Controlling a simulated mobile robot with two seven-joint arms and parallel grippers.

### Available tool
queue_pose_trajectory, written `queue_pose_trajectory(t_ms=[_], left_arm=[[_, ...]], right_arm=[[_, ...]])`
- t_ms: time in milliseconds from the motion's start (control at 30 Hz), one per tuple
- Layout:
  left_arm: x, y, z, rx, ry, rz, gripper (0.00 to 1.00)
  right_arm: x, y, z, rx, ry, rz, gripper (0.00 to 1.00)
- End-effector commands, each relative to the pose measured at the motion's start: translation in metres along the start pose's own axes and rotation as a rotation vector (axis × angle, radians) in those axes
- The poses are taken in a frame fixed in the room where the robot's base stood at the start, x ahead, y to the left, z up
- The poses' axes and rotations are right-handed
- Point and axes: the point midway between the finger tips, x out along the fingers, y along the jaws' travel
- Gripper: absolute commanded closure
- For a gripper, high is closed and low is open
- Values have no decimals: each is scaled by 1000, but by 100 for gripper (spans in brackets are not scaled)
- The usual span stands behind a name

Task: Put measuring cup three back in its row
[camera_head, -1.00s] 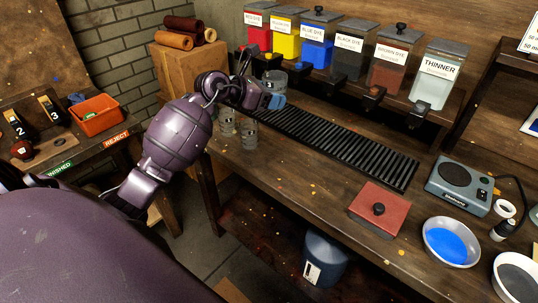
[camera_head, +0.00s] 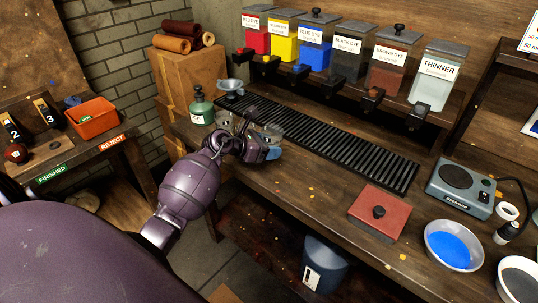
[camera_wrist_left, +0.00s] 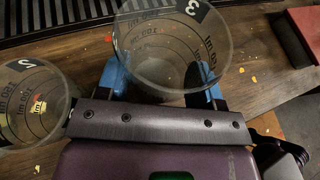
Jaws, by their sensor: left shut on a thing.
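Measuring cup three is a clear cup (camera_wrist_left: 165,62) with a black "3" label and dark volume marks in the left wrist view. My left gripper (camera_wrist_left: 163,88) is shut on it, with a blue finger on each side. In the head view the gripper (camera_head: 268,151) is over the front left of the workbench, and the held cup (camera_head: 273,131) shows partly behind it. A second clear cup (camera_wrist_left: 30,103) stands just left of the held one in the wrist view. Other clear cups are mostly hidden by my gripper in the head view. My right gripper is out of view.
A black ribbed mat (camera_head: 340,145) lies along the bench behind the gripper. Dye bins line the back. A red lidded box (camera_head: 379,211) sits at the front right.

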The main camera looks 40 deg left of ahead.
Motion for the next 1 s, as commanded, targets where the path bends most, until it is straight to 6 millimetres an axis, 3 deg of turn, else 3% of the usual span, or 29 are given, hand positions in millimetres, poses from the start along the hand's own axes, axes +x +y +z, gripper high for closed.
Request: queue_pose_trajectory(t_ms=[200,700,733,867,1000], left_arm=[[12,-1,-28,-4,2,0,65],[14,-1,-35,-1,2,0,65],[14,-1,-34,-1,1,-1,34],[14,-1,-33,-1,1,0,14],[14,-1,-33,-1,1,0,13]], right_arm=[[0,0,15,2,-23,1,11],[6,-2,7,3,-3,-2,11],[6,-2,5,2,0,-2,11],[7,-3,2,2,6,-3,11],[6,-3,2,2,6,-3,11]])
